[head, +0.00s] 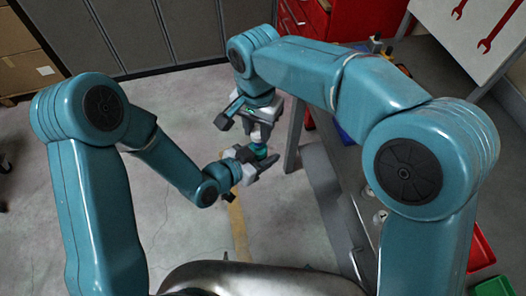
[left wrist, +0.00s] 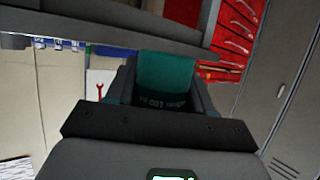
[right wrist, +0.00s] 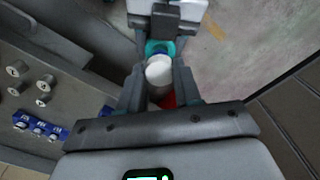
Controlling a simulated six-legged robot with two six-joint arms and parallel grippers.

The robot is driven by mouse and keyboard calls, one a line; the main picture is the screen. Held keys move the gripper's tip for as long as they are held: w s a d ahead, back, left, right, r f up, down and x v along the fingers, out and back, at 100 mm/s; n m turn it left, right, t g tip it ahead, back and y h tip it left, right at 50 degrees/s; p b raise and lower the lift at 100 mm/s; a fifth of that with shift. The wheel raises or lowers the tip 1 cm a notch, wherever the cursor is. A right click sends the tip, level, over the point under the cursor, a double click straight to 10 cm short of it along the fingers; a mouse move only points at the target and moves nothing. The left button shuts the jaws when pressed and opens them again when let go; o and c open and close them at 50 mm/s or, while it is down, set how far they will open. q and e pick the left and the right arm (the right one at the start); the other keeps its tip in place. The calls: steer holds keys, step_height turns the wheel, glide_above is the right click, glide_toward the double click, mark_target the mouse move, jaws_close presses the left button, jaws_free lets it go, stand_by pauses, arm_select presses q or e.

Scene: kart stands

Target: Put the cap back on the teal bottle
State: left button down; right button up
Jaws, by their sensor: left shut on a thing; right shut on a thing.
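The teal bottle (left wrist: 165,82) is between the fingers of my left gripper (head: 250,160), which is shut on it; a little of the bottle (head: 259,152) shows in the head view. My right gripper (head: 260,125) is just above and is shut on the white cap (right wrist: 159,70). In the right wrist view the teal bottle top (right wrist: 160,47) lies just past the cap, close to it. I cannot tell whether cap and bottle touch.
A grey bench (head: 345,190) stands to the right, with a blue bin (head: 343,132) and small metal cylinders (right wrist: 18,68). A red cabinet (head: 345,18) and grey lockers (head: 165,35) stand behind. A red bin (head: 480,248) is at lower right. The floor around the grippers' left is clear.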

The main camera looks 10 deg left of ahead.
mark_target(258, 154)
steer(key=shift+s+f, duration=0.1)
steer(key=shift+f, duration=0.3)
stand_by(0.5)
steer(key=shift+f, duration=0.85)
steer(key=shift+f, duration=0.55)
steer(key=m, duration=0.6)
steer(key=shift+m, duration=0.3)
